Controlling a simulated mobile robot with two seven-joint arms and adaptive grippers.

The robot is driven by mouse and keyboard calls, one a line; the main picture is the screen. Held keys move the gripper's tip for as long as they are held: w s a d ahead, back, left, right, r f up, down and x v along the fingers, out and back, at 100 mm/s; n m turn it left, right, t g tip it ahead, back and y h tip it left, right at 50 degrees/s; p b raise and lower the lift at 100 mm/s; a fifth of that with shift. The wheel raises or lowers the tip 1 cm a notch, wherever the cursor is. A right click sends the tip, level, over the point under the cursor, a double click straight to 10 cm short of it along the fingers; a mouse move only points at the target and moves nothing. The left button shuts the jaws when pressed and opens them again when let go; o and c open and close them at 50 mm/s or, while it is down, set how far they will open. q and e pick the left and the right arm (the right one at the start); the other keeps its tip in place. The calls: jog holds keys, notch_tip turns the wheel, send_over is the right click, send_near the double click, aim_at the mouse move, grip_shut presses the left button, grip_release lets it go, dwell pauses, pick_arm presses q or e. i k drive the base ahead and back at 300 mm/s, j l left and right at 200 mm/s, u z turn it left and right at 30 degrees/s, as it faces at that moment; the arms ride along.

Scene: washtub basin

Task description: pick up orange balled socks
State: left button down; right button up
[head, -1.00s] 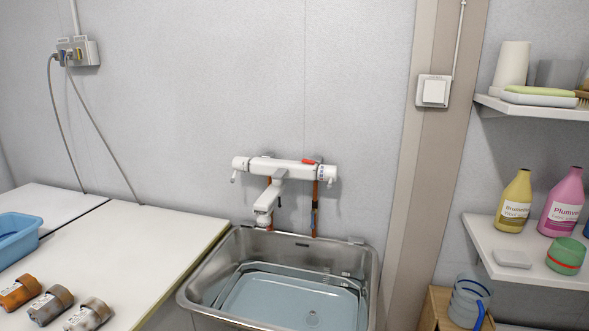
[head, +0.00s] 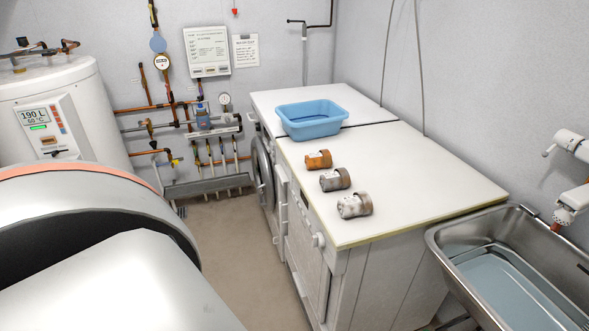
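The orange balled socks (head: 318,160) lie on the white worktop as a short orange-brown roll with a pale patch on its side. They are the farthest of three similar rolls in a row, just in front of the blue tub. A grey-brown roll (head: 335,179) and a pale roll with brown ends (head: 355,205) lie nearer to me, apart from it. Part of my own arm fills the lower left of the head view. Neither gripper shows in the head view.
The blue tub (head: 312,131) stands on the worktop (head: 425,175), which is bare to the right of the rolls. A steel basin (head: 440,238) with water adjoins its near right end. A washing machine door (head: 262,177) stands out at the front. A boiler (head: 75,115) stands at left.

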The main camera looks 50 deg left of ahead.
aim_at(323, 160)
jog(key=u, duration=1.2)
